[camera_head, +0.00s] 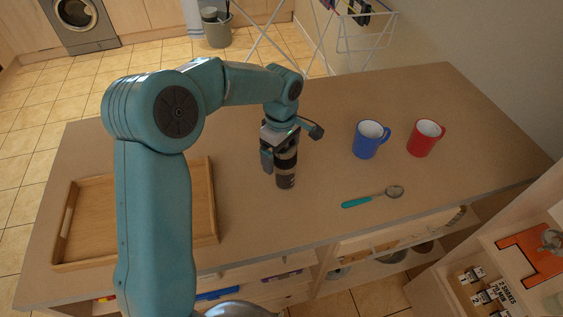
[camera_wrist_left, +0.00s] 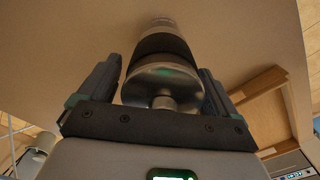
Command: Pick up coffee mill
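The coffee mill (camera_head: 286,171) is a dark and silver cylinder standing upright on the brown worktop, near the middle in the head view. My left gripper (camera_head: 279,158) points down over it from above, with its fingers on either side. In the left wrist view the mill's round silver top (camera_wrist_left: 162,84) faces the camera and lies between the two fingers of the left gripper (camera_wrist_left: 160,70). The fingers are spread, with narrow gaps showing beside the mill; the gripper seems open. The gripper partly hides the mill's upper part in the head view. My right gripper is not in view.
A wooden tray (camera_head: 204,205) lies on the left of the worktop (camera_head: 330,115). A blue mug (camera_head: 366,146) and a red mug (camera_head: 421,145) stand to the right. A teal-handled spoon (camera_head: 358,202) lies in front of them. The worktop behind the mill is clear.

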